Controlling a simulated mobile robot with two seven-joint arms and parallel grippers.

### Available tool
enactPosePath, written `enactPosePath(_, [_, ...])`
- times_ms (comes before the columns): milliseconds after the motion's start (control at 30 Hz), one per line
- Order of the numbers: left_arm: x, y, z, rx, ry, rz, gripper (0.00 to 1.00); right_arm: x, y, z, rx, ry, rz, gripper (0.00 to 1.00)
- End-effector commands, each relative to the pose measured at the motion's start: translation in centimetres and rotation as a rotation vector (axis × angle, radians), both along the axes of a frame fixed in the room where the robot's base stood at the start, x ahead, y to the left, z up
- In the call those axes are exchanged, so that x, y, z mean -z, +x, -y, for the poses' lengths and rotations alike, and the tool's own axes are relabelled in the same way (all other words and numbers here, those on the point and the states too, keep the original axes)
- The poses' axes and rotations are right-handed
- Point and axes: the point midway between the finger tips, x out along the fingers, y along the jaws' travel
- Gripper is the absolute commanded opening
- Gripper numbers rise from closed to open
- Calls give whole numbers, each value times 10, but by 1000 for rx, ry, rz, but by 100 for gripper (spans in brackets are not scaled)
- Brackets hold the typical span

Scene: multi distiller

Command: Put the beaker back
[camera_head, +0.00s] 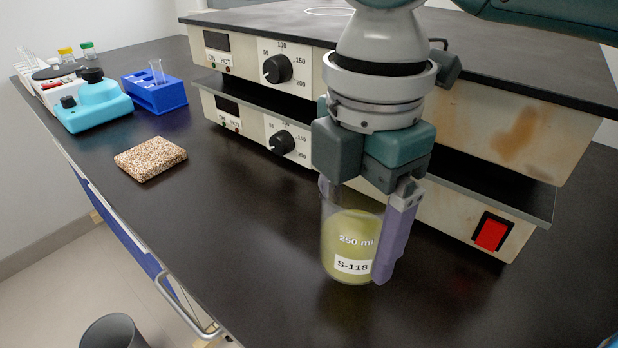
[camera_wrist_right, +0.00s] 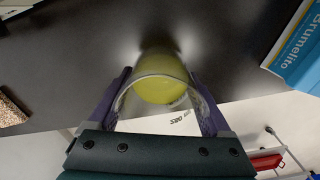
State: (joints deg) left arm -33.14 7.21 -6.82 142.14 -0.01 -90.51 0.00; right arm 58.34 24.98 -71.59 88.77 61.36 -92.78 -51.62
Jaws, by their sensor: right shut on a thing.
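The beaker (camera_head: 348,245) is clear glass with yellow-green liquid, a "250 ml" mark and a white "S-118" label. It is upright in front of the hotplates, at or just above the dark bench; I cannot tell if it touches. My right gripper (camera_head: 366,225) points down from above and is shut on the beaker, a finger on each side. In the right wrist view the beaker (camera_wrist_right: 160,90) sits between both purple fingers (camera_wrist_right: 160,105). My left gripper is not in view.
Two stacked hotplates (camera_head: 238,110) stand right behind the beaker. A speckled block (camera_head: 150,158), a blue tube rack (camera_head: 155,93) and a turquoise device (camera_head: 95,105) are to the left. A blue box (camera_wrist_right: 298,50) shows in the wrist view.

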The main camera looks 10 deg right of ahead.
Motion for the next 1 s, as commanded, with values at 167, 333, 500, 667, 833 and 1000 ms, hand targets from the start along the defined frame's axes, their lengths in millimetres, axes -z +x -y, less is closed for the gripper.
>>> enactPosePath(167, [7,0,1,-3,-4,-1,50,23,-1,0,0,-1,-3,14])
enactPosePath(333, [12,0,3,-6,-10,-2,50,42,0,0,-1,0,0,14])
enactPosePath(500, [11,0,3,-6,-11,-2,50,41,0,0,-1,0,1,14])
enactPosePath(667, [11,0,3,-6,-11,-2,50,44,0,0,-1,0,0,14])
enactPosePath(833, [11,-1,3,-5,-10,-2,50,44,0,0,-1,0,-1,100])
enactPosePath(1000, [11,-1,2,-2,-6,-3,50,44,0,0,-1,0,-1,100])
